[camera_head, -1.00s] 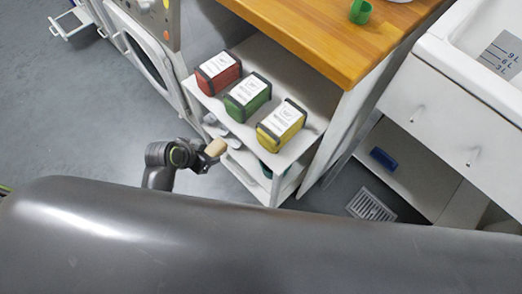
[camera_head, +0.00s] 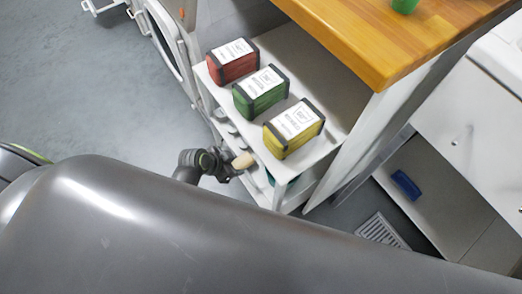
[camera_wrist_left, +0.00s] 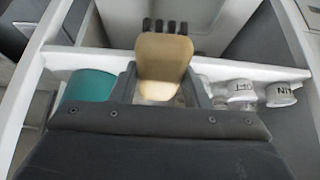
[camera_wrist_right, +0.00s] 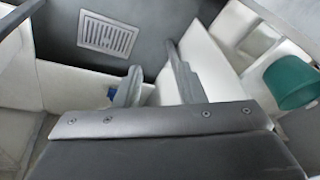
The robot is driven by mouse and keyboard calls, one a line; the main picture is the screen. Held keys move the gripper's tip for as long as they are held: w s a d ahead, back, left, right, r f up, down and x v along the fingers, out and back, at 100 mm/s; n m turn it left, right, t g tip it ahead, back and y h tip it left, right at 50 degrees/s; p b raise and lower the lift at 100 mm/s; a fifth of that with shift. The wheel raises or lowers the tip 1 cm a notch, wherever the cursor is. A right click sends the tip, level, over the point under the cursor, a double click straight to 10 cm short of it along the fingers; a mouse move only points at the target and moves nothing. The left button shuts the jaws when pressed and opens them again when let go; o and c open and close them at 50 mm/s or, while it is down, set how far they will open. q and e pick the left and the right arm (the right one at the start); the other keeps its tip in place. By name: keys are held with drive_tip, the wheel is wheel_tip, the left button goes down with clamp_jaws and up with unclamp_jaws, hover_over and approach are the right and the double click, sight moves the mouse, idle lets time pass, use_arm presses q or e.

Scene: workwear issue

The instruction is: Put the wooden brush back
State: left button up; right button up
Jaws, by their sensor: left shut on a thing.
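The wooden brush (camera_head: 244,160) is a pale tan block with dark bristle tufts. My left gripper (camera_head: 231,166) is shut on it, in front of the white shelf unit (camera_head: 262,195), below the shelf that bears the boxes. In the left wrist view the brush (camera_wrist_left: 163,58) stands up between the fingers (camera_wrist_left: 163,92), its dark tufts at the far end, above a white shelf edge. My right gripper (camera_wrist_right: 155,80) shows only in the right wrist view. Its fingers are apart with nothing between them.
Red (camera_head: 233,64), green (camera_head: 260,92) and yellow (camera_head: 294,130) boxes stand on the shelf under a wooden worktop (camera_head: 385,35). A teal container (camera_wrist_left: 88,88) and white labelled rolls (camera_wrist_left: 262,92) are beside the brush. A blue item (camera_head: 406,185) lies right, near a floor grate (camera_head: 381,231).

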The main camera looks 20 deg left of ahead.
sight(249, 156)
use_arm(q)
drive_tip(key=w+d, duration=0.3)
drive_tip(key=w, duration=0.1)
drive_tip(key=shift+w+d+b, duration=0.3)
drive_tip(key=shift+d+b, duration=0.05)
drive_tip(key=shift+b, duration=0.05)
drive_tip(key=w+d, duration=0.1)
drive_tip(key=w+d+b, duration=0.1)
drive_tip(key=w, duration=0.1)
drive_tip(key=shift+w+d, duration=0.15)
drive_tip(key=shift+d, duration=0.15)
drive_tip(key=shift+w+d+f, duration=0.1)
drive_tip(key=shift+f, duration=0.25)
drive_tip(key=shift+r, duration=0.1)
use_arm(e)
drive_tip(key=r, duration=0.1)
drive_tip(key=a+r+t, duration=0.1)
drive_tip(key=shift+w+r, duration=0.3)
drive_tip(key=shift+r, duration=0.05)
drive_tip(key=shift+y, duration=0.3)
use_arm(q)
drive_tip(key=o, duration=0.4)
drive_tip(key=shift+f, duration=0.2)
drive_tip(key=o, duration=0.5)
